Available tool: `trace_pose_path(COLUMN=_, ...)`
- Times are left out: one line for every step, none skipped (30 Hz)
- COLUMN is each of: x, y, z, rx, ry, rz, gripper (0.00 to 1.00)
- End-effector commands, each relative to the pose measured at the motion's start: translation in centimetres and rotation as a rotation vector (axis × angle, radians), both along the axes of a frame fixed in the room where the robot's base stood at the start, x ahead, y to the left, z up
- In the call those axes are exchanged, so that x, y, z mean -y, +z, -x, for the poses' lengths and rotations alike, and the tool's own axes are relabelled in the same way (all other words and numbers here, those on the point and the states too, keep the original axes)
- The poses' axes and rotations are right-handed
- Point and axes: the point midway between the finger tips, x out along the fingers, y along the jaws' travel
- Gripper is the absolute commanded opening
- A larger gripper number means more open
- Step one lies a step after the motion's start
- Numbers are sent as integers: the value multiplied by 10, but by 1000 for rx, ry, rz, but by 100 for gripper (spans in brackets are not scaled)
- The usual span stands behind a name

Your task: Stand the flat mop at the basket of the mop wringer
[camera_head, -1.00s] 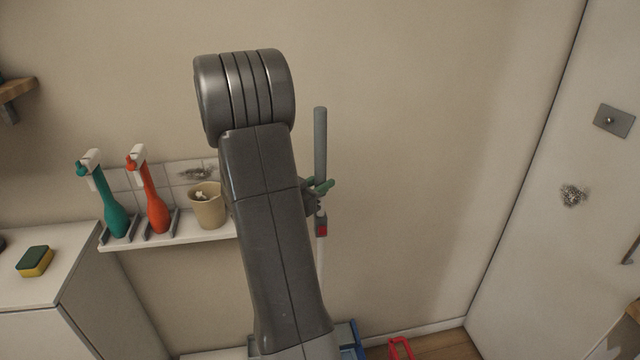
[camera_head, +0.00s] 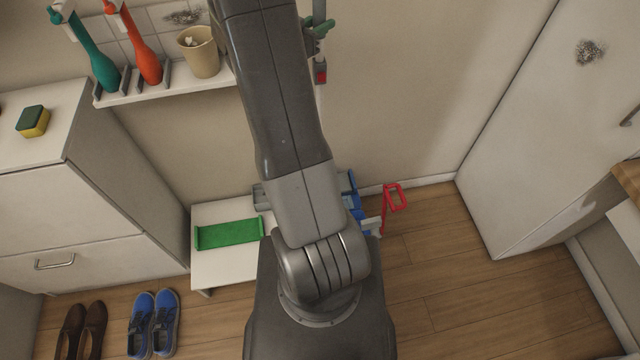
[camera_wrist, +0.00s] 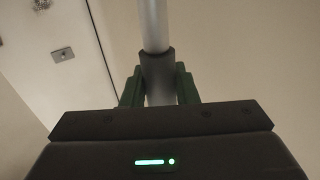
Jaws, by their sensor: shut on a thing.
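The flat mop's upright pole (camera_head: 319,112) shows in the head view right of my arm, with a grey upper part and a red piece. It also shows in the wrist view (camera_wrist: 153,25). My gripper (camera_head: 318,29) is shut on the pole; its green fingers (camera_wrist: 158,88) lie on both sides of it. The mop wringer (camera_head: 354,196), blue with a red handle (camera_head: 396,197), stands on the floor by the wall, partly hidden by my arm. Its basket is not clearly visible.
A low white bench (camera_head: 215,268) with a green tray (camera_head: 229,233) stands left of my arm. Shoes (camera_head: 153,322) lie at lower left. The wooden floor (camera_head: 460,270) at right is clear.

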Motion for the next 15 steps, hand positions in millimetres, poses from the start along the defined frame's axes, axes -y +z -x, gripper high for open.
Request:
trace_pose_path(x=0, y=1, z=0, rx=3, ry=0, rz=1, gripper=0)
trace_pose_path(x=0, y=1, z=0, rx=3, ry=0, rz=1, gripper=0)
trace_pose_path(x=0, y=1, z=0, rx=3, ry=0, rz=1, gripper=0)
trace_pose_path(x=0, y=0, z=0, rx=3, ry=0, rz=1, gripper=0)
trace_pose_path(x=0, y=-1, z=0, rx=2, ry=0, rz=1, gripper=0)
trace_pose_path(x=0, y=-3, z=0, rx=2, ry=0, rz=1, gripper=0)
trace_pose_path(x=0, y=-4, z=0, rx=2, ry=0, rz=1, gripper=0)
trace_pose_path(x=0, y=-6, z=0, rx=2, ry=0, rz=1, gripper=0)
trace_pose_path(x=0, y=-8, z=0, rx=2, ry=0, rz=1, gripper=0)
trace_pose_path(x=0, y=-10, z=0, rx=1, ry=0, rz=1, gripper=0)
trace_pose_path(x=0, y=-12, z=0, rx=1, ry=0, rz=1, gripper=0)
trace_pose_path(x=0, y=-14, z=0, rx=2, ry=0, rz=1, gripper=0)
trace_pose_path(x=0, y=-16, z=0, rx=2, ry=0, rz=1, gripper=0)
trace_pose_path(x=0, y=-17, z=0, rx=2, ry=0, rz=1, gripper=0)
trace_pose_path(x=0, y=-19, z=0, rx=3, ry=0, rz=1, gripper=0)
